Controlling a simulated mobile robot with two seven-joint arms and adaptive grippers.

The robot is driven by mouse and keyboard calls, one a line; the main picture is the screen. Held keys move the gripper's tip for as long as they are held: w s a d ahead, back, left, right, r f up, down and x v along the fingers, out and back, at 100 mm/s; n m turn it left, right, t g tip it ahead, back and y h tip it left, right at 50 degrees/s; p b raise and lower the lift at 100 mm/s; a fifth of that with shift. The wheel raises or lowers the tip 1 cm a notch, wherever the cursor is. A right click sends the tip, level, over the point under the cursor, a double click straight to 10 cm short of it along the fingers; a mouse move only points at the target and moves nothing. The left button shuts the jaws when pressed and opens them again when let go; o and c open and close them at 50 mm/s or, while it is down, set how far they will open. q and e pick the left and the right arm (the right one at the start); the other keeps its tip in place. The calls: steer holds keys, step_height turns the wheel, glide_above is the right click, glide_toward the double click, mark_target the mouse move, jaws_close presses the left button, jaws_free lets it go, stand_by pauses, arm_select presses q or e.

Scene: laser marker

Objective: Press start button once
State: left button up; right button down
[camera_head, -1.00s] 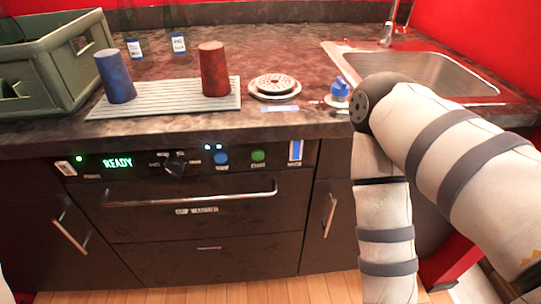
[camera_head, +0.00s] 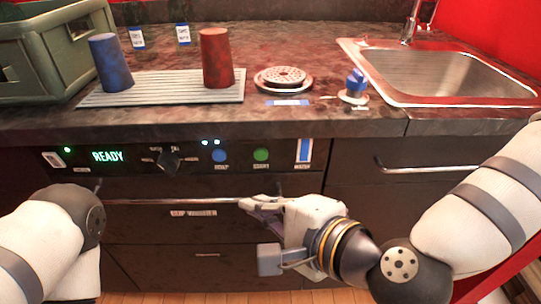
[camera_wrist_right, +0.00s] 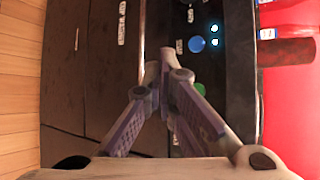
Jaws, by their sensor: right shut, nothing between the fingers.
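The green button (camera_head: 261,155), whose small label seems to read START, is on the dark front panel of the cup washer (camera_head: 200,165). A blue button (camera_head: 219,156) is to its left. The panel display (camera_head: 108,156) reads READY. My right gripper (camera_head: 246,203) is shut and empty, in front of the washer near its handle bar, below the two buttons in the picture and not visibly touching either. In the wrist view its fingertips (camera_wrist_right: 166,52) meet near the blue button (camera_wrist_right: 196,44). The green button (camera_wrist_right: 200,88) is partly hidden by a finger. My left gripper is out of view.
A handle bar (camera_head: 150,202) runs across the washer front. A dark knob (camera_head: 168,160) is left of the buttons. On the counter stand a blue cup (camera_head: 110,64), a red cup (camera_head: 216,60), a round drain plate (camera_head: 283,79) and a sink (camera_head: 440,70).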

mark_target(261, 155)
steer(key=shift+w, duration=0.1)
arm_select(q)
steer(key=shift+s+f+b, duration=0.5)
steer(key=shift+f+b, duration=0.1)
arm_select(e)
steer(key=shift+w, duration=4.3)
steer(key=shift+w, duration=0.15)
steer(key=shift+w, duration=0.3)
